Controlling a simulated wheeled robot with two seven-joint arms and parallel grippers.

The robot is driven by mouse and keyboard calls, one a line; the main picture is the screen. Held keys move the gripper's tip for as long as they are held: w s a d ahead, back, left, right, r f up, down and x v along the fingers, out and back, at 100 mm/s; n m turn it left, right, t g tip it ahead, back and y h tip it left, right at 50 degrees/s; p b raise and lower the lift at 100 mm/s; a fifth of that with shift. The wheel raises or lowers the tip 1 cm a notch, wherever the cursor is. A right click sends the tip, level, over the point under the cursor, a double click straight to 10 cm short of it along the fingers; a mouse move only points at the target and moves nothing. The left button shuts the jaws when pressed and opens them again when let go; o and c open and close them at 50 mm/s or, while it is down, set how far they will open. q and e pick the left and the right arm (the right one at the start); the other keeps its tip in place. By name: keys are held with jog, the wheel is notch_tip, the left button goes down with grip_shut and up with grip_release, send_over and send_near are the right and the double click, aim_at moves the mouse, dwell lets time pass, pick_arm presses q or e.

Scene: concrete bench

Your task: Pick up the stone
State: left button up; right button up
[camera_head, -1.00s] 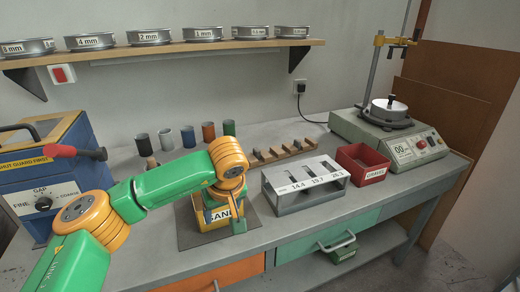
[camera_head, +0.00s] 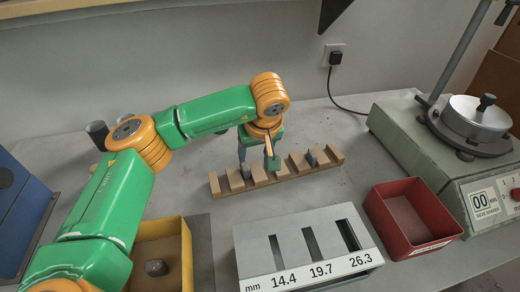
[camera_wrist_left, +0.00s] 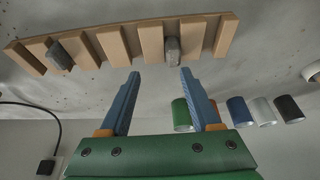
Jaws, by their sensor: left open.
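A grey stone (camera_head: 246,173) sits in a slot of the wooden rack (camera_head: 222,192), partly hidden by my left gripper in the head view. It also shows in the left wrist view (camera_wrist_left: 172,50), just beyond and between the fingertips. A second grey stone (camera_head: 312,158) stands in a slot farther right; it shows at the left in the wrist view (camera_wrist_left: 60,54). My right gripper is not in view.
A grey slotted gauge box (camera_head: 290,278) marked 14.4, 19.7, 26.3 stands in front of the rack. Several coloured cups, including a green one (camera_wrist_left: 182,115), show in the wrist view.

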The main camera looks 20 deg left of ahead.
aim_at(246, 166)
pick_arm(q)
jog(key=shift+s+a+f, duration=0.15)
jog(key=shift+a+f, duration=0.05)
jog(key=shift+f, duration=0.15)
jog(key=shift+s+a+f+p, duration=0.7)
jog(key=shift+a+f+p, duration=0.1)
jog(key=shift+f, duration=0.05)
jog(key=x, duration=0.3)
jog(key=shift+r, duration=0.1)
jog(key=shift+w+f, duration=0.25)
jog(key=shift+w, duration=0.15)
jog(key=shift+r, duration=0.15)
jog(key=c, duration=0.6)
grip_shut()
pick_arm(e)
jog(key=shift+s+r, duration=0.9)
